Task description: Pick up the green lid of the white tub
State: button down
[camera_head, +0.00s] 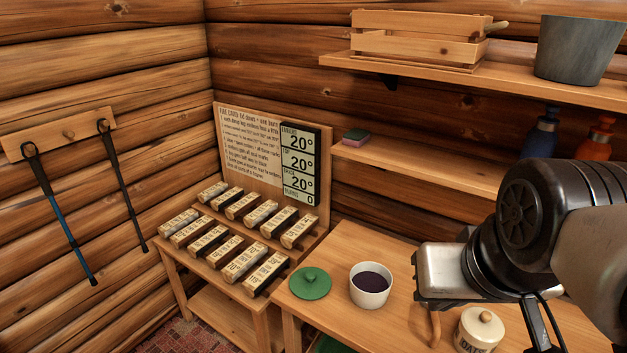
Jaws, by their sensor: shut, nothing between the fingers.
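The green lid (310,286) lies on the wooden table, left of the white tub and apart from it. The white tub (370,297) stands open and upright, with dark purple contents showing inside. My gripper (436,302) is to the right of the tub, in front of the table as seen here. It is shut and empty, apart from the lid. Its fingertips are mostly hidden by its own silver body.
A lidded white jar (479,334) stands right of my gripper. Left of the lid, a low bench holds several labelled wooden blocks (265,273). A shelf (420,165) runs along the wall behind the table (340,325). The table is clear in front of the lid.

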aim_at(307, 283)
jog(key=k+u, duration=0.15)
jog(key=u, duration=0.4)
jog(key=i+j+z, duration=0.35)
jog(key=j, duration=0.25)
jog(key=i+j+z, duration=0.45)
jog(key=j, duration=0.4)
jog(key=j+z, duration=0.2)
jog(key=j, duration=0.5)
jog(key=i+j+z, duration=0.1)
jog(key=i+j, duration=0.05)
jog(key=i, duration=0.1)
